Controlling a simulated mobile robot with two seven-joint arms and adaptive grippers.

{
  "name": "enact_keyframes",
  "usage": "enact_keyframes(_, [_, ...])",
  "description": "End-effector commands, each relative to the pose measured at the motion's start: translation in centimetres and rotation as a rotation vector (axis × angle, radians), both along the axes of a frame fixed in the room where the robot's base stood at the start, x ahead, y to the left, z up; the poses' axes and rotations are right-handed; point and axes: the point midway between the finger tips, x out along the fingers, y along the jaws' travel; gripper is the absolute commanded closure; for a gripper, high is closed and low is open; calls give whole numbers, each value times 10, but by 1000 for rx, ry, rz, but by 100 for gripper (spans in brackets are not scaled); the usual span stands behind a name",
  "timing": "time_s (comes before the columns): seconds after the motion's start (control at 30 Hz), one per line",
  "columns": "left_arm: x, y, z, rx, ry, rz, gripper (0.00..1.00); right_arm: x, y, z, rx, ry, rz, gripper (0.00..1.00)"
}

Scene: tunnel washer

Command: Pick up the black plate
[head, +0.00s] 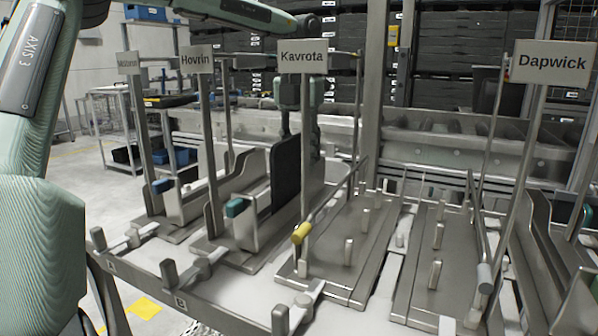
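The black plate (286,176) stands upright in the middle of the head view, between the Hovrin and Kavrota posts. It is a dark, thin panel with rounded corners, seen at a slant. My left arm comes in from the left and reaches over the top. Its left gripper (286,131) hangs pointing down at the plate's top edge. The gripper is small and dark here, partly beside the Kavrota post, so I cannot tell if its fingers are closed on the plate. My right gripper is not in view.
Signs reading Hovrin (197,60), Kavrota (303,57) and Dapwick (552,62) stand on posts above metal fixtures. A flat fixture with upright pegs (348,250) lies right of the plate. A yellow-ended bar (301,233) stands near its front. Dark stacked crates (450,60) fill the back.

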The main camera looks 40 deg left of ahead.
Motion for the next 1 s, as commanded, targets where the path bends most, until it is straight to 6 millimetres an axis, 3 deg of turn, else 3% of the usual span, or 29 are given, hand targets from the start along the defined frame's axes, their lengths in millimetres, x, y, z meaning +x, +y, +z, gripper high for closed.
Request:
enact_keyframes(0.17, [-1,0,-21,-1,1,0,67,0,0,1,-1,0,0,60])
enact_keyframes(0.43, [0,0,-24,-1,0,0,67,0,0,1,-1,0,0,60])
enact_keyframes(0.7, [0,0,-24,-1,0,0,100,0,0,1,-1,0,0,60])
enact_keyframes(1.0, [0,0,-23,0,-2,0,100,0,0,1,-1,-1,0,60])
